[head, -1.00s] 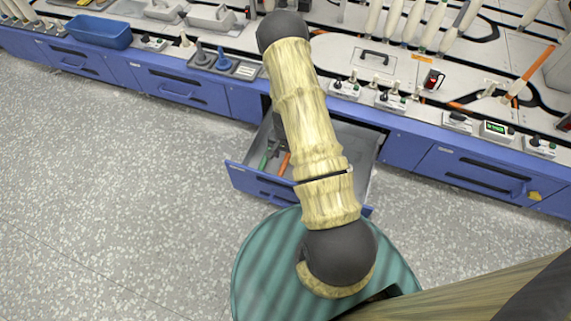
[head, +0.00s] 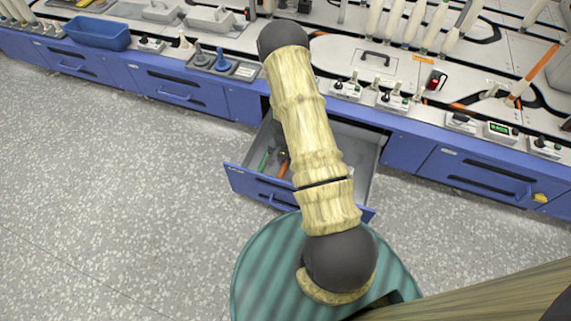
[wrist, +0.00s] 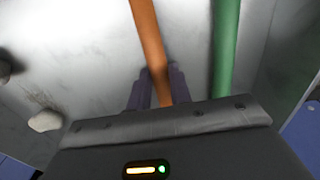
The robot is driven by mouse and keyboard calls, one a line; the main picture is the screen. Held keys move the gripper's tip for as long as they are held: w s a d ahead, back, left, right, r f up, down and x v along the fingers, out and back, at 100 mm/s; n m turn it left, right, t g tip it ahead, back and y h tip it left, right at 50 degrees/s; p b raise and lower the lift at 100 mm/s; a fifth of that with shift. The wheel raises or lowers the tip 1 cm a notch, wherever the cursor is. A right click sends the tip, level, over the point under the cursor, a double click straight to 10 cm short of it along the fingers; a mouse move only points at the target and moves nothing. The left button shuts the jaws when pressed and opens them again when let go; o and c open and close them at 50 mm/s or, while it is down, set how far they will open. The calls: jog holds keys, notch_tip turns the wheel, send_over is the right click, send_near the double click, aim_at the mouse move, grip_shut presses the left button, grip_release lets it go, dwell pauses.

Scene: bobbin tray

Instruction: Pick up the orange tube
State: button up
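The orange tube (wrist: 148,35) lies in the open drawer (head: 352,152), and its near part also shows in the head view (head: 283,170). In the wrist view my gripper (wrist: 160,82) has one purple-grey finger on each side of the tube. The fingers sit close together against its sides, with no clear gap, so the gripper looks shut on it. The tube's near end is hidden behind the gripper body. In the head view my arm covers most of the gripper and part of the drawer.
A green tube (wrist: 225,50) lies to the right of the orange one, close to the right finger. A pale lump (wrist: 45,121) and a dark item (wrist: 4,70) are at the left in the wrist view. The drawer wall stands at the right.

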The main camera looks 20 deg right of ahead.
aim_at(285, 163)
grip_shut()
notch_tip(285, 163, up, 10)
jog(key=p, duration=0.6)
dwell(0.4)
